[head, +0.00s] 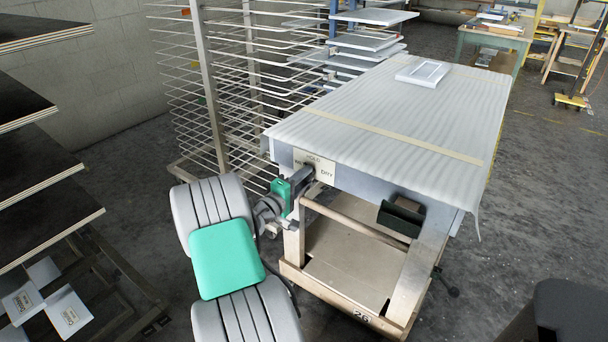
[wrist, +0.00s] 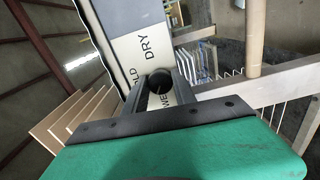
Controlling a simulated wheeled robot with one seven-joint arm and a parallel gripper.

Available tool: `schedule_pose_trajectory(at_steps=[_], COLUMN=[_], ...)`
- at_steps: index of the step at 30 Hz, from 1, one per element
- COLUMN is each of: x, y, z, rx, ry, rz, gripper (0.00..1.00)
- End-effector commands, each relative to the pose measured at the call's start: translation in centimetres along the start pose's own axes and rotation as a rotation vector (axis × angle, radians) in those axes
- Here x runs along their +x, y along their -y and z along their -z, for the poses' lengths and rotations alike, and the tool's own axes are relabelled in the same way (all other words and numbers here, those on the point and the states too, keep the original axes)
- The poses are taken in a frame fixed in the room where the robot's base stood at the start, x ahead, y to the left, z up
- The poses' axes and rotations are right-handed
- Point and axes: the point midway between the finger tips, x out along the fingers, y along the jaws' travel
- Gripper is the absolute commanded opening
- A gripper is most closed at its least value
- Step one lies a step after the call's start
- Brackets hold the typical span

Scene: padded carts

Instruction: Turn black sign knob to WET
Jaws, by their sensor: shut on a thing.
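The cream sign plate (head: 325,173) is on the near end of the padded cart. It reads HOLD at the top and DRY at the right; its left side is partly hidden by my gripper (head: 305,176). In the wrist view the sign (wrist: 140,42) looks turned, with DRY above, part of HOLD at the left and part of WET below. The black knob (wrist: 159,82) sits between the two dark fingers of my gripper (wrist: 160,84), which are shut on it. I cannot tell which word the knob points to.
The cart's top (head: 400,110) carries ribbed padding, a tan strap and a small white frame (head: 422,72). A wire drying rack (head: 205,85) stands close behind at the left. Dark shelves (head: 40,170) are at the far left.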

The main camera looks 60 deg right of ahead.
Motion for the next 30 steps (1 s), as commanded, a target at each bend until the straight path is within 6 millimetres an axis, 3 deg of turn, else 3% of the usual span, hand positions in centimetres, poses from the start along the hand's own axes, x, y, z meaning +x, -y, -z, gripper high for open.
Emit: schedule_pose_trajectory(at_steps=[21,22,30], x=[-0.01,-0.01,0.03], y=[-0.02,-0.02,-0.01], z=[0.07,0.07,-0.01], rx=[-0.078,-0.078,-0.077], ry=[-0.002,-0.002,0.0], rz=[0.0,0.0,0.0], gripper=[0.0,0.35,0.53])
